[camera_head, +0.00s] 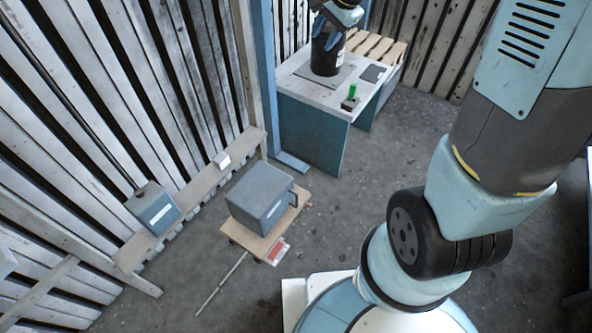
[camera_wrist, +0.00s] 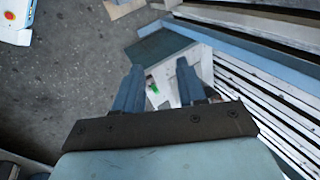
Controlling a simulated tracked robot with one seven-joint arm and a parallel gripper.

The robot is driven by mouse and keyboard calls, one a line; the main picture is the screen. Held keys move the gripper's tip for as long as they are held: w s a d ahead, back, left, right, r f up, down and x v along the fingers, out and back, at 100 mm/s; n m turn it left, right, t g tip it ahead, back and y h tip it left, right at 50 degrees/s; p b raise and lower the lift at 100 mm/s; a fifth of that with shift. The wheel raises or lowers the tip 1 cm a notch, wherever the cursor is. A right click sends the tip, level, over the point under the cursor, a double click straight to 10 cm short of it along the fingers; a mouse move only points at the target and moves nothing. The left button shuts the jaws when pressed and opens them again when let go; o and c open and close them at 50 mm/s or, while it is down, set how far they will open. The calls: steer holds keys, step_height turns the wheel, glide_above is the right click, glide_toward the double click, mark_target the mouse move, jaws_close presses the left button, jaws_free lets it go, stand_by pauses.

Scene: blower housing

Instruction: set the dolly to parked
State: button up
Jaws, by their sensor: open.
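The dolly (camera_head: 242,236) is a low wooden deck on the floor in the head view, left of my base. A grey box (camera_head: 262,196) stands on it. A thin rod (camera_head: 222,284) runs from its front edge down to the floor. A red and white card (camera_head: 277,251) lies at its near right corner. A tan edge, possibly the dolly, shows at the top of the wrist view. My gripper (camera_head: 327,31) is far from the dolly, over the back table.
A wooden bench (camera_head: 195,187) along the left plank wall carries a grey-blue box (camera_head: 153,209). A blue post (camera_head: 266,80) stands between. The floor right of the dolly is clear.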

steer(key=w+a+f+m, duration=0.3)
steer(key=w+f, duration=0.1)
steer(key=f, duration=0.4)
steer(key=w+a+f+m, duration=0.2)
steer(key=w+f+m, duration=0.15)
steer(key=f, duration=0.45)
steer(key=m+g+h, duration=0.3)
steer(key=m+g, duration=0.1)
steer(key=m, duration=0.8)
glide_above(297, 199)
steer(key=w, duration=0.1)
step_height(297, 199, down, 47)
steer(key=shift+r, duration=0.2)
steer(key=shift+s+f, duration=0.15)
steer(key=shift+f, duration=0.4)
step_height(297, 199, down, 13)
steer(key=shift+c, duration=0.4)
